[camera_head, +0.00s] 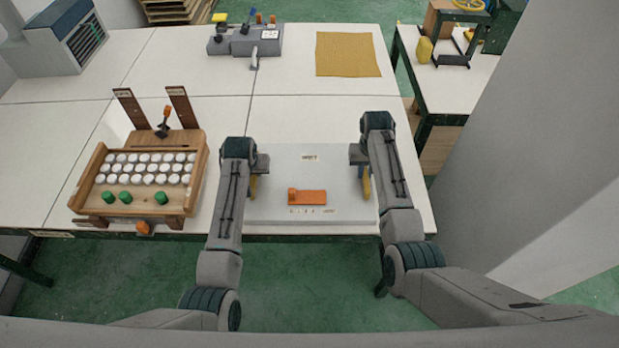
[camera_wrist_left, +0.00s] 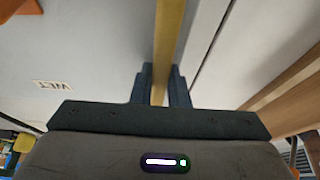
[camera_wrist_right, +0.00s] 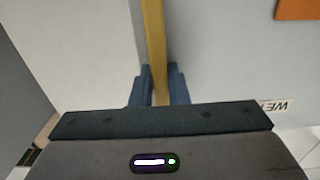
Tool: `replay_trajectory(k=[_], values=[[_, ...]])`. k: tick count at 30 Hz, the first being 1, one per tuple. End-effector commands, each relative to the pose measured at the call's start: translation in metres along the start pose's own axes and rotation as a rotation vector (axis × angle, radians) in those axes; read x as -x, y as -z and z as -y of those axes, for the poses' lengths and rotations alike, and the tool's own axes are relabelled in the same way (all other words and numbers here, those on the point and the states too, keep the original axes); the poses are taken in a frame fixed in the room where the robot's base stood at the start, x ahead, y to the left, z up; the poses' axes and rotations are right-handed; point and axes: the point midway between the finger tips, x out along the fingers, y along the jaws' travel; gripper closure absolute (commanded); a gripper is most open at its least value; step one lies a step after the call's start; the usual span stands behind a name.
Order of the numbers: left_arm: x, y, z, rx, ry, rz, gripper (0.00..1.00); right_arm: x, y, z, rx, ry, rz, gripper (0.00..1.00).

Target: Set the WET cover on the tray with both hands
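The WET cover (camera_head: 343,208) is a flat pale grey panel with a WET label and an orange block-like piece (camera_head: 308,197) on top. It lies in front of me between my two arms; I cannot tell if it touches the table. My left gripper (camera_head: 253,176) is at its left side, its fingers closed around a yellow strip (camera_wrist_left: 168,35). My right gripper (camera_head: 362,170) is at its right side, closed around another yellow strip (camera_wrist_right: 154,40). The wooden tray (camera_head: 201,165) stands left of the cover, with rows of white round pieces and several green ones.
Two dark upright posts (camera_head: 183,107) and an orange-topped lever (camera_head: 164,122) stand behind the tray. A grey device (camera_head: 245,45) and a yellow mat (camera_head: 348,54) lie farther back. A grey wall or pillar (camera_head: 540,150) is at right. White table between is clear.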

Motion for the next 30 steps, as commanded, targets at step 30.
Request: replay_trajectory(k=[30], values=[[0.043,0.018,0.000,0.000,0.000,0.000,1.00,0.048,0.001,0.000,0.000,0.000,-0.002,1.00]])
